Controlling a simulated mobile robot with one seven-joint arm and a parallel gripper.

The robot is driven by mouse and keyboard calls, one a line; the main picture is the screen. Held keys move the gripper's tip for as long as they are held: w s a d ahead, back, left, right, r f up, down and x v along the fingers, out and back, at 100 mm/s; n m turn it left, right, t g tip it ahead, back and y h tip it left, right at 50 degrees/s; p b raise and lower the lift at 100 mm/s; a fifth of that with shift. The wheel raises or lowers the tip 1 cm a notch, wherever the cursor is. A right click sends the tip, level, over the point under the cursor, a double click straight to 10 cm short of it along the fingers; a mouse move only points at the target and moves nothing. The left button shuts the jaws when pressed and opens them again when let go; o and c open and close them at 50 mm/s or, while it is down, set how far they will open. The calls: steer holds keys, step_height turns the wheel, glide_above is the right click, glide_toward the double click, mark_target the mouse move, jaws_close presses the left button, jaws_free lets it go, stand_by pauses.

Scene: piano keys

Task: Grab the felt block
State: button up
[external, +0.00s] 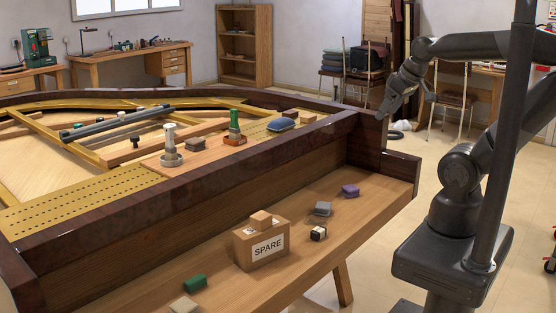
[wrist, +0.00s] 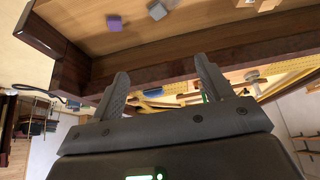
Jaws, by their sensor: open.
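Several small blocks lie on the wooden key shelf (external: 345,222) of the piano; I cannot tell which is the felt block. They include a purple block (external: 350,190), a grey block (external: 322,209), a dark cube with a pale face (external: 318,233), a green block (external: 195,283) and a beige block (external: 184,305). The purple block (wrist: 114,22) and grey block (wrist: 157,10) also show at the top of the wrist view. My gripper (external: 388,104) is open and empty beyond the piano's right end, above and apart from the blocks; its fingers (wrist: 162,75) frame the piano's edge.
A cardboard box marked SPARE (external: 262,247) stands on the shelf with a tan block (external: 261,221) on top. The piano's dark raised rim (external: 215,158) runs behind the shelf. The shelf's right end is clear.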

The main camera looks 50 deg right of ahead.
steer(key=shift+o, duration=0.9)
steer(key=w+a+r+g+y, duration=0.1)
steer(key=w+a+r, duration=0.1)
steer(key=w+a, duration=0.4)
steer(key=w+a+r+g, duration=0.1)
steer(key=w+a, duration=0.3)
steer(key=w, duration=0.5)
steer(key=w+a+f+g, duration=0.1)
steer(key=w+a+f, duration=0.2)
steer(key=w+a, duration=0.35)
steer(key=w+a+f, duration=0.3)
steer(key=w+a, duration=0.1)
steer(key=a, duration=0.5)
steer(key=g+h, duration=0.1)
steer(key=g, duration=0.2)
glide_above(195, 278)
step_height(195, 278, down, 25)
steer(key=shift+m, duration=0.4)
step_height(195, 278, down, 11)
steer(key=shift+s+r, duration=0.1)
steer(key=c, duration=1.1)
